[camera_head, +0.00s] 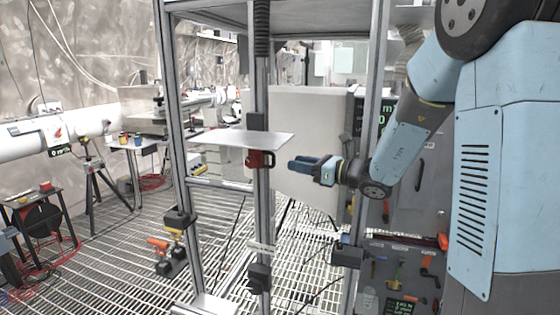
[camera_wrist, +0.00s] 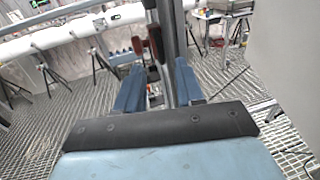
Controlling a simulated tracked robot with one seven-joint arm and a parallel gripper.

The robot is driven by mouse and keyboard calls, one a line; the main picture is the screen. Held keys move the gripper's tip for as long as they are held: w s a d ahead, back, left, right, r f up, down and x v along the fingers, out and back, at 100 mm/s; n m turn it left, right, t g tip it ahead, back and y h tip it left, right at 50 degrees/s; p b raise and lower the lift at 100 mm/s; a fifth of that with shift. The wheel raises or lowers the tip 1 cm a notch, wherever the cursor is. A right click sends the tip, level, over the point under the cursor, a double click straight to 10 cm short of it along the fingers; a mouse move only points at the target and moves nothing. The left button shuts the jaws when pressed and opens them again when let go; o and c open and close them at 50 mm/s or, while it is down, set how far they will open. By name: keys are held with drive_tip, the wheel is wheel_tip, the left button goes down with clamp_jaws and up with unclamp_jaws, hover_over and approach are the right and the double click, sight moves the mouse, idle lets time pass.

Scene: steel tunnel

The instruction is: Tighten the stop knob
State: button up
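The red stop knob (camera_head: 260,159) is on the middle metal post, just under a flat white plate (camera_head: 242,138). In the wrist view the dark red part (camera_wrist: 155,44) shows upright against the post, ahead of the fingers. My gripper (camera_head: 291,164) is to the right of the knob in the head view, pointing left at it, with a small gap between. In the wrist view my two blue fingers (camera_wrist: 158,76) stand apart with nothing held between them. The knob's far side is hidden.
Metal frame posts (camera_head: 181,150) stand left and right of the plate. A black clamp with an orange-handled part (camera_head: 160,243) is low on the left. A pale panel (camera_head: 305,120) stands behind my gripper. A tool board (camera_head: 400,275) is at lower right. The floor is grating.

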sight(262, 159)
drive_tip(key=x, duration=0.7)
drive_tip(key=shift+w+a, duration=0.1)
drive_tip(key=shift+c, duration=0.3)
clamp_jaws()
